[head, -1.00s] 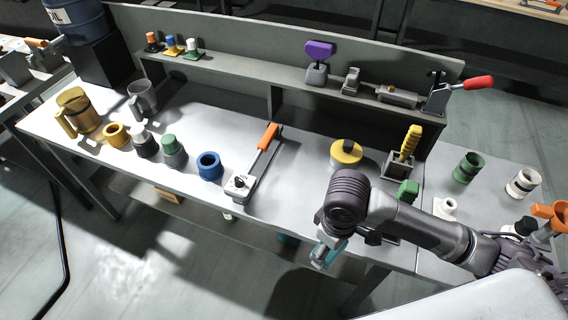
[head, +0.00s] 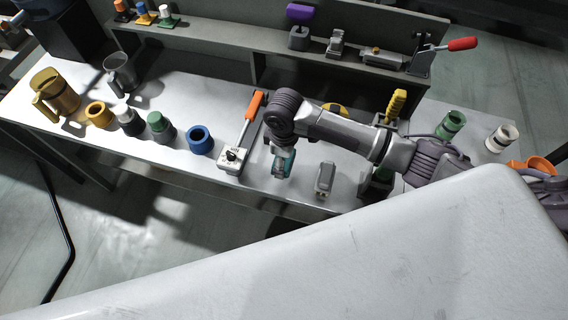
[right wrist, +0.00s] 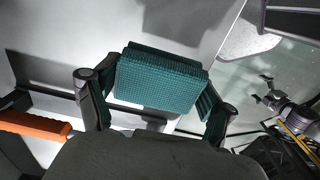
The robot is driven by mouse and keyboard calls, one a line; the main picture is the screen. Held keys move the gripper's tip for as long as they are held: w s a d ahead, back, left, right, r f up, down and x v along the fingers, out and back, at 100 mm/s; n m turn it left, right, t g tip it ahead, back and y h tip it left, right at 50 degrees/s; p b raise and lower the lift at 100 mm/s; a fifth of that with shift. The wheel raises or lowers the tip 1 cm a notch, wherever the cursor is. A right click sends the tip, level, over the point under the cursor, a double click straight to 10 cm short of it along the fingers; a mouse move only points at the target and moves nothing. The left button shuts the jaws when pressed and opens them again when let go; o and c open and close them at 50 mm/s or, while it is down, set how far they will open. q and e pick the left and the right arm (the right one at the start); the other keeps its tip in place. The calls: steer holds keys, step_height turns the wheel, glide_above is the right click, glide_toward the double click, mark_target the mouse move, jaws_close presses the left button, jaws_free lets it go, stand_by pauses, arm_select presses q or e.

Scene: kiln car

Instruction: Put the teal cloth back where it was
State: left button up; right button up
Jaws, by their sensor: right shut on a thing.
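The teal cloth (right wrist: 162,80) is a folded, textured pad between the two fingers of my right gripper (right wrist: 155,100) in the right wrist view. My right gripper is shut on it. In the head view the cloth (head: 286,160) shows partly at the right gripper (head: 283,168), above the front part of the grey bench (head: 225,185), just right of the orange-handled tool (head: 245,130). My left gripper (right wrist: 262,89) appears small at the right of the right wrist view, fingers apart and empty.
A grey block-like tool (head: 325,179) lies right of the cloth. A blue ring (head: 200,140), green-topped jar (head: 160,125) and yellow ring (head: 99,114) stand to the left. A raised shelf (head: 215,50) runs along the back. My right arm hides part of the bench.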

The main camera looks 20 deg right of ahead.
steer(key=shift+f, duration=0.4)
step_height(320, 180, down, 2)
steer(key=shift+f+p, duration=0.25)
steer(key=shift+p, duration=0.15)
arm_select(q)
steer(key=shift+s+r, duration=0.35)
steer(key=shift+s, duration=0.3)
arm_select(e)
steer(key=shift+f, duration=0.35)
steer(key=shift+f, duration=0.1)
steer(key=o, duration=0.9)
steer(key=shift+c, duration=0.2)
step_height(320, 180, up, 12)
steer(key=shift+r+b, duration=0.1)
steer(key=shift+b, duration=0.4)
arm_select(q)
steer(key=shift+w+f, duration=0.15)
steer(key=shift+f, duration=0.35)
